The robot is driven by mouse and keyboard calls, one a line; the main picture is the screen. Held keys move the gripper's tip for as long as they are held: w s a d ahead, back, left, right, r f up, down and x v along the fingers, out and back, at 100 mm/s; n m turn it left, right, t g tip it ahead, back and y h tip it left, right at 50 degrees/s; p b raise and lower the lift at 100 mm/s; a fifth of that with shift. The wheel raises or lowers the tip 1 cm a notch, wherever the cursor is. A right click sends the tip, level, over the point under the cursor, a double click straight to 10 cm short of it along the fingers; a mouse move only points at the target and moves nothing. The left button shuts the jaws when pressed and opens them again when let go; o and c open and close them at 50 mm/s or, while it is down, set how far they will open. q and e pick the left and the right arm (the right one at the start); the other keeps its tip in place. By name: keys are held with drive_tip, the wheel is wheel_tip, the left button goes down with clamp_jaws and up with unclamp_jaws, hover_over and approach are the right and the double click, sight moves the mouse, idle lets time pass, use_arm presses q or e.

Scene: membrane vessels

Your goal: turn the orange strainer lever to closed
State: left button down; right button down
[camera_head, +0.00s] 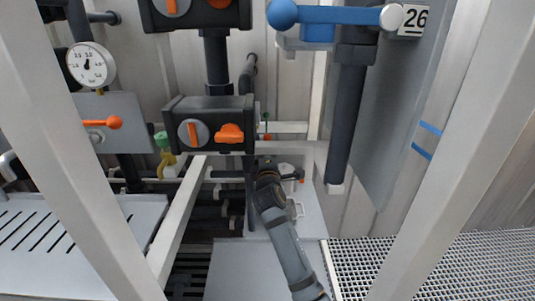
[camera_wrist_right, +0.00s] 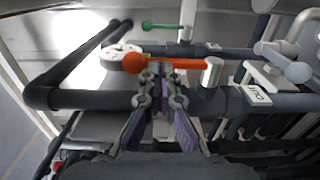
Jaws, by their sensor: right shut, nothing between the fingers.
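An orange lever (camera_wrist_right: 165,64) with a round ball end lies across the middle of the right wrist view. Its ball points left and its other end meets a pale hub (camera_wrist_right: 212,72). My right gripper (camera_wrist_right: 160,70) is shut and empty, its fingertips close beneath the lever near the ball; whether they touch it I cannot tell. In the head view a small orange ball (camera_head: 267,137) shows just above my right wrist, likely this lever's end. My right gripper's fingers are hidden there. My left gripper is not in view.
A green lever (camera_wrist_right: 163,27) sits behind the orange one. White frame posts (camera_head: 60,150) and a valve box (camera_head: 208,125) crowd the head view. Another orange lever (camera_head: 101,123) is far left.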

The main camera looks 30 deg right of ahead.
sight(267, 142)
drive_tip(key=shift+w+d+r, duration=0.1)
drive_tip(key=shift+w+d, duration=0.1)
drive_tip(key=shift+w, duration=0.1)
drive_tip(key=shift+w+r+p, duration=0.1)
drive_tip(key=shift+p, duration=0.2)
drive_tip(key=x, duration=0.2)
drive_tip(key=p+x, duration=0.1)
drive_tip(key=shift+w+d+r, duration=0.2)
drive_tip(key=shift+w+r, duration=0.1)
drive_tip(key=shift+r, duration=0.05)
drive_tip(key=shift+w+d+f, duration=0.15)
drive_tip(key=shift+w+d, duration=0.1)
drive_tip(key=shift+w, duration=0.25)
drive_tip(key=shift+w+d+f, duration=0.2)
drive_tip(key=shift+w+d, duration=0.05)
drive_tip(key=shift+w, duration=0.4)
